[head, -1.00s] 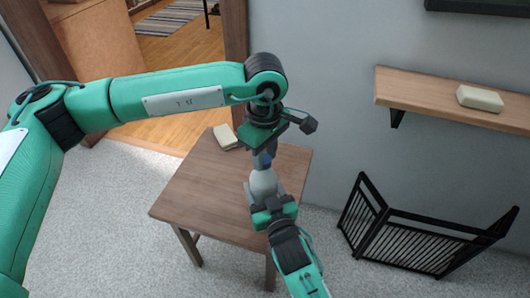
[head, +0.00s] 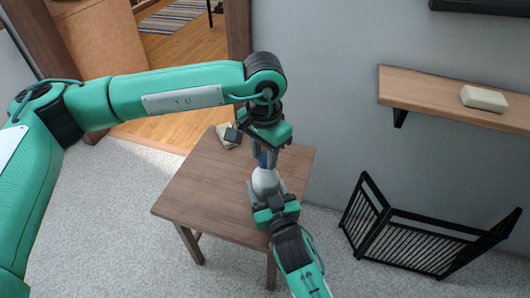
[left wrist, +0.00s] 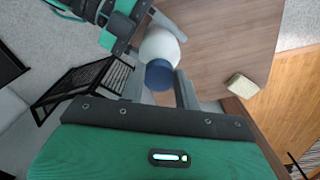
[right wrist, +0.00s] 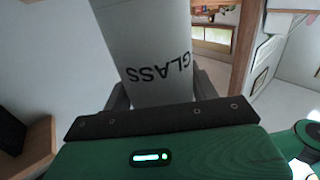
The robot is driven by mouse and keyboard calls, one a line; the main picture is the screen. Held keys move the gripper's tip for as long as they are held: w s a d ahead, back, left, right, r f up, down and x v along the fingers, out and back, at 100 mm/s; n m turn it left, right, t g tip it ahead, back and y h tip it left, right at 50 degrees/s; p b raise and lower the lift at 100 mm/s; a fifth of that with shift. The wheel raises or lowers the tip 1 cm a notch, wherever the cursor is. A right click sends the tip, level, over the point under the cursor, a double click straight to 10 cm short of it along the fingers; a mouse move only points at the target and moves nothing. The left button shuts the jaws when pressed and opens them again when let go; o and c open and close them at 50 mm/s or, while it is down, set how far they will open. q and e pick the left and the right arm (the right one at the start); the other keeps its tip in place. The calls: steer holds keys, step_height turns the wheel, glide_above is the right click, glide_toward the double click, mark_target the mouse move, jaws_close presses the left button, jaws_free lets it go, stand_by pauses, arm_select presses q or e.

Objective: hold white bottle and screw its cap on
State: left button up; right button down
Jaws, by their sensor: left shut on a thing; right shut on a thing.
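The white bottle (head: 265,182) is held upright above the small wooden table. My right gripper (head: 272,200) is shut around its body; the right wrist view shows the bottle's side (right wrist: 150,50) with the letters GLASS between the fingers. The blue cap (left wrist: 159,75) is between the fingers of my left gripper (left wrist: 160,88), which is shut on it from above, and it overlaps the bottle's top in the left wrist view. In the head view the left gripper (head: 264,155) hides most of the cap. I cannot tell how far the cap is threaded.
The wooden table (head: 200,190) has a cream block (head: 226,137) near its back edge. A black folding gate (head: 420,235) stands on the carpet at the right. A wall shelf (head: 430,95) holds another cream block (head: 484,98). The table's left side is clear.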

arm_select(q)
steer(key=m, duration=0.4)
steer(key=shift+w, duration=0.1)
steer(key=o, duration=0.9)
steer(key=shift+o, duration=0.2)
steer(key=shift+r, duration=0.1)
steer(key=shift+r, duration=2.15)
steer(key=shift+c, duration=0.2)
